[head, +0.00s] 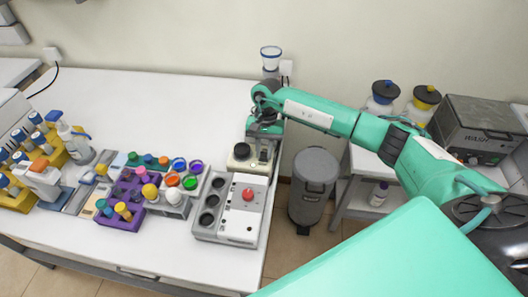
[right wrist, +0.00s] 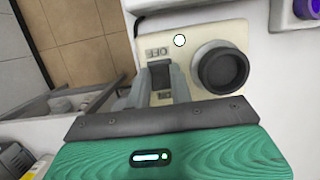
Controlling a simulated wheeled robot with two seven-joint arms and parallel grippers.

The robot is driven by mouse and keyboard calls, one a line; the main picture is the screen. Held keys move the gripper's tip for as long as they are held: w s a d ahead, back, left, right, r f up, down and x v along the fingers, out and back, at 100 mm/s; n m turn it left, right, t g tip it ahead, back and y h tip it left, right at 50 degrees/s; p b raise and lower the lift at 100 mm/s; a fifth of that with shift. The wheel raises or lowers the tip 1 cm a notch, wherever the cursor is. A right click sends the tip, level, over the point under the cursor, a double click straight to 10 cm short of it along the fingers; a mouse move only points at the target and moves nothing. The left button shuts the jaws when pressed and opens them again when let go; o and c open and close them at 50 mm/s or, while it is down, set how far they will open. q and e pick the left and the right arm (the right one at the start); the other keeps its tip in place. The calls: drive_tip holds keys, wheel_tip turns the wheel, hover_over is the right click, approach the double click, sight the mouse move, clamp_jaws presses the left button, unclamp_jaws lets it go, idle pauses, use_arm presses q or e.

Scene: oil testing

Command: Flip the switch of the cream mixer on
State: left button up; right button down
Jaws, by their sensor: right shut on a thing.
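The cream mixer (head: 242,158) stands near the right edge of the white table, behind a grey-white device. In the right wrist view the cream mixer (right wrist: 205,38) shows a black round cup (right wrist: 222,70), a small white round spot and a dark panel with markings. My right gripper (head: 263,152) reaches down to the mixer's right side. My left gripper is not in view.
A grey-white block with dark wells and a red knob (head: 248,195) stands in front of the mixer. Racks of coloured caps and bottles fill the table's left. A grey bin (head: 314,188) stands right of the table. A clear cup-topped device (head: 270,58) is behind.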

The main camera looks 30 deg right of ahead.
drive_tip(key=c, duration=1.2)
unclamp_jaws()
drive_tip(key=shift+c, duration=0.2)
drive_tip(key=shift+r, duration=0.15)
drive_tip(key=shift+w+d+r, duration=0.1)
drive_tip(key=shift+w+r, duration=0.1)
drive_tip(key=shift+r, duration=0.1)
drive_tip(key=b+v, duration=0.4)
drive_tip(key=v, duration=0.9)
drive_tip(key=shift+s+f, duration=0.1)
drive_tip(key=shift+s, duration=0.05)
